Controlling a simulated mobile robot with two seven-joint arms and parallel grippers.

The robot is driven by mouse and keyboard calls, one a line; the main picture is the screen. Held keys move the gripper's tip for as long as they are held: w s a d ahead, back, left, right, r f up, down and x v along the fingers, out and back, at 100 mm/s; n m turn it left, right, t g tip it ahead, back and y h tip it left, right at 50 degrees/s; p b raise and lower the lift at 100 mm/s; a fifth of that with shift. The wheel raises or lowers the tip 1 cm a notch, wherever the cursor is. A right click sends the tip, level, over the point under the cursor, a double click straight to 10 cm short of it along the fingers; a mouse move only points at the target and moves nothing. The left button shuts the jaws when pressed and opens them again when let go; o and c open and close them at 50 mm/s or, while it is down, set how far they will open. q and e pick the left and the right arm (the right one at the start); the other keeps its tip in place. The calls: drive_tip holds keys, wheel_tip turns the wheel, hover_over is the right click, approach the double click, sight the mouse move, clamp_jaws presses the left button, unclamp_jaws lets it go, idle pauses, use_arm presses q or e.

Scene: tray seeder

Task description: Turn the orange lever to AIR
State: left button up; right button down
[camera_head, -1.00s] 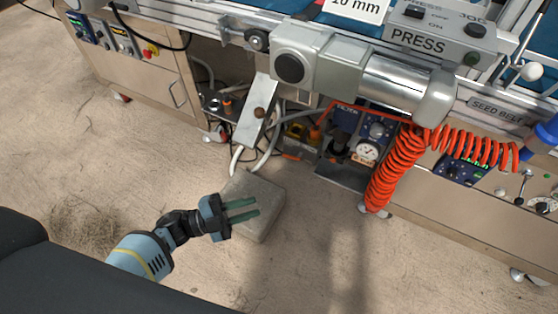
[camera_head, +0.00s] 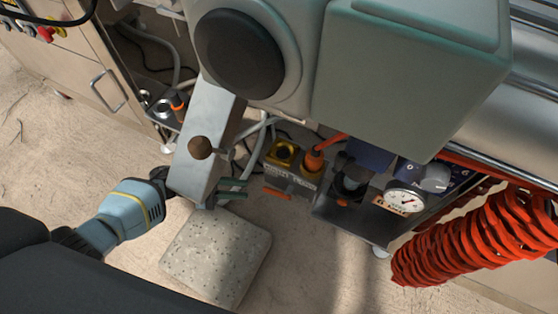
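Under the machine stands a small grey valve block (camera_head: 290,180) with a label I cannot read clearly. An orange lever-like bar (camera_head: 277,193) sticks out low on its front left. An orange upright fitting (camera_head: 313,160) with an orange hose stands on its right, beside a yellow socket (camera_head: 284,152). Which orange part is the task's lever is hard to tell. My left gripper (camera_head: 232,190) is left of the block, its dark green fingers apart and empty, pointing right towards the orange bar without touching it. A metal bracket hides its body. My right gripper is out of view.
The slanted metal bracket (camera_head: 205,150) and the big grey motor housing (camera_head: 410,75) hang over the area. A pressure gauge (camera_head: 405,200) and coiled red hose (camera_head: 475,240) are on the right. A concrete slab (camera_head: 215,258) lies on the floor below the gripper.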

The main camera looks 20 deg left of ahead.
sight(270, 192)
use_arm(q)
drive_tip(key=d, duration=0.4)
drive_tip(key=w+d+b, duration=0.1)
drive_tip(key=d, duration=0.1)
drive_tip(key=shift+w+d, duration=0.1)
drive_tip(key=shift+d, duration=0.25)
drive_tip(key=shift+w+d, duration=0.15)
drive_tip(key=shift+d, duration=0.35)
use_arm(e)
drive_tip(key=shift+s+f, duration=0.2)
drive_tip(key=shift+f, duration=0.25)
